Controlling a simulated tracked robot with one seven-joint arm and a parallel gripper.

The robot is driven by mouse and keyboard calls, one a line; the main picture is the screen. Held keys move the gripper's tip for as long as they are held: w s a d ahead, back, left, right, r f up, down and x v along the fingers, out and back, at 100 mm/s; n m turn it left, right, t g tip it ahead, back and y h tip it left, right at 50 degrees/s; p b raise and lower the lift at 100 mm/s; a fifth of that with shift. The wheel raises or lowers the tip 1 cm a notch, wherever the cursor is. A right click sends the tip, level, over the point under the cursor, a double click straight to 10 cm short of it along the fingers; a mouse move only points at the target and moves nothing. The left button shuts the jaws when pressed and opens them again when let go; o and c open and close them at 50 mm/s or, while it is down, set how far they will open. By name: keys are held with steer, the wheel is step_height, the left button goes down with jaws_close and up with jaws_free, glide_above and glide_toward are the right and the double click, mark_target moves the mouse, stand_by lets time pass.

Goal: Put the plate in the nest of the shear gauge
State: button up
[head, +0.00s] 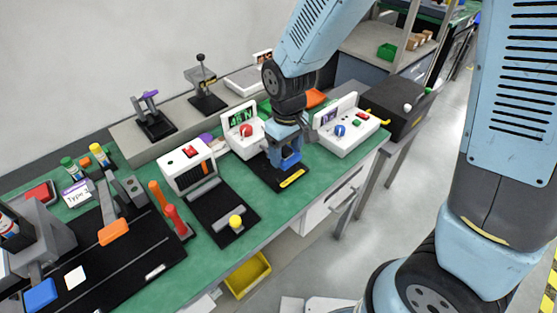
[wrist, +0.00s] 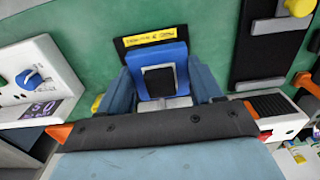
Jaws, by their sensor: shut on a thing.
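The yellow label (wrist: 150,38) lies just beyond the gripper. The nest is hidden by my gripper, and I cannot tell whether the plate touches it.
A white console with a blue knob (head: 346,128) stands close on the right. A white unit with a black base and yellow knob (head: 236,222) stands on the left. Farther left are a black mat (head: 130,262), red and orange handles and bottles. The green bench's front edge is near.

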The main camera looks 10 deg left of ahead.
steer(key=shift+w+a+f, duration=0.25)
steer(key=shift+w+f, duration=0.3)
steer(key=shift+f, duration=0.15)
steer(key=shift+w+a+f, duration=0.25)
steer(key=shift+w+f, duration=0.25)
steer(key=shift+f, duration=0.25)
steer(key=shift+w+a+f, duration=0.25)
steer(key=shift+w+f, duration=0.3)
steer(key=shift+f, duration=0.15)
step_height(320, 180, down, 3)
steer(key=shift+r, duration=0.1)
steer(key=shift+f, duration=0.2)
steer(key=shift+c, duration=1)
steer(key=o, duration=1.3)
steer(key=shift+o, duration=0.2)
steer(key=shift+r, duration=0.15)
